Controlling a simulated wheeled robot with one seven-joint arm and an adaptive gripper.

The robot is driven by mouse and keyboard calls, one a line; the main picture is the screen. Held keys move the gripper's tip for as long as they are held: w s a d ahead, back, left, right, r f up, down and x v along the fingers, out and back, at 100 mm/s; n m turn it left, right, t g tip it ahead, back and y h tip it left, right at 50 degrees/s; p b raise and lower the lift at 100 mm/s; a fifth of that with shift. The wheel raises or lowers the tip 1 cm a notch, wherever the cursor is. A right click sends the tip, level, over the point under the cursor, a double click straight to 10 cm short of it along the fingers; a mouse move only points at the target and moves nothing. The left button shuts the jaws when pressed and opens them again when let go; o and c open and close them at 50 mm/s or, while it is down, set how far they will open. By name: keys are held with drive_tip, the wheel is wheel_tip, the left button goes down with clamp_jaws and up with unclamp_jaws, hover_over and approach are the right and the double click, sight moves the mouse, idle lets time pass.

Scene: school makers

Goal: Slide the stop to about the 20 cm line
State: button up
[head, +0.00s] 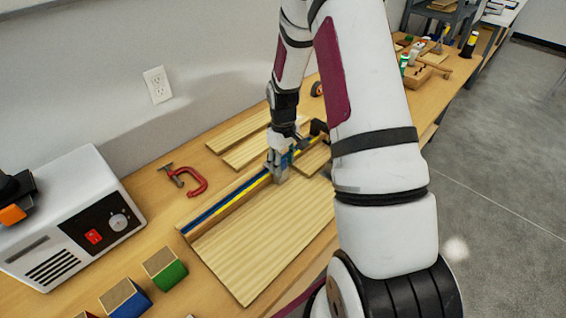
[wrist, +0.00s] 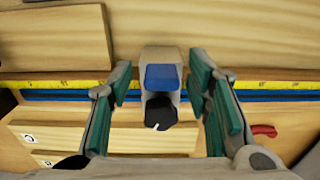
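The stop (wrist: 160,85) is a grey block with a blue top face and a black knob (wrist: 160,112) bearing a white mark. It sits on a rail with a yellow scale (wrist: 270,85) and a blue track (wrist: 275,97); the scale's numbers are too small to read. My gripper (wrist: 163,80) is open, its green-padded fingers on either side of the stop, with a small gap showing on each side. In the head view my gripper (head: 279,163) is down at the rail (head: 228,203), towards its far end, and largely hides the stop.
A wide board (head: 262,240) lies in front of the rail. Behind are loose boards (head: 240,130) and a red clamp (head: 192,181). A white machine (head: 75,215) stands left, with coloured blocks (head: 165,268) near the front. More tools lie on the bench beyond my arm.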

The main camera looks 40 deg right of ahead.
drive_tip(key=shift+r, duration=0.1)
wheel_tip(320, 180, up, 12)
idle(0.5)
idle(0.5)
drive_tip(key=s+a+r+t, duration=0.1)
drive_tip(key=s+a+r, duration=0.25)
drive_tip(key=r, duration=0.25)
drive_tip(key=s+a+r+m+t, duration=0.1)
drive_tip(key=s+a+r, duration=0.1)
drive_tip(key=a+r, duration=0.25)
drive_tip(key=s+a+r, duration=0.3)
drive_tip(key=r, duration=0.3)
drive_tip(key=s+a+r+t, duration=0.1)
drive_tip(key=s+a+r, duration=0.1)
drive_tip(key=s, duration=0.5)
drive_tip(key=s+a+r+m+t, duration=0.1)
drive_tip(key=s+a+r+t, duration=0.1)
drive_tip(key=s, duration=0.5)
drive_tip(key=a+r, duration=0.1)
drive_tip(key=a, duration=0.1)
drive_tip(key=shift+s+a, duration=0.25)
drive_tip(key=shift+a, duration=0.1)
